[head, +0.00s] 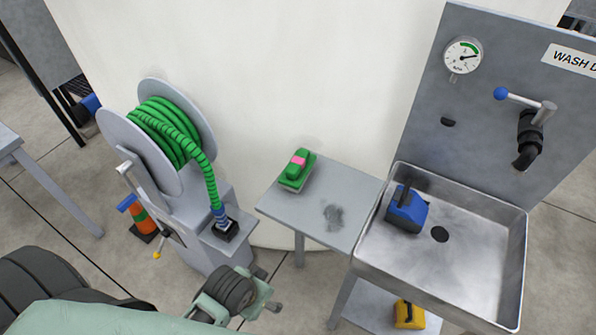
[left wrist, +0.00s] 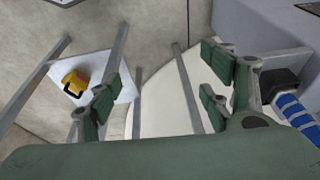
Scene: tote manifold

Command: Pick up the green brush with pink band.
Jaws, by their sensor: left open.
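The green brush with a pink band (head: 297,171) lies on the grey side table (head: 318,187), near its far left corner, against the white rounded wall. My left gripper (head: 269,290) is low in front of the table, below and left of the brush and apart from it. In the left wrist view the left gripper (left wrist: 164,92) is open, with nothing between its fingers. The brush does not show in the left wrist view. My right gripper is not in view.
A reel with green hose (head: 165,135) stands left of the table, its blue-banded end (head: 221,216) in a black holder. Right of the table is a steel sink (head: 480,225) holding a blue-and-black object (head: 407,210). A yellow object (head: 409,315) sits on the shelf below.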

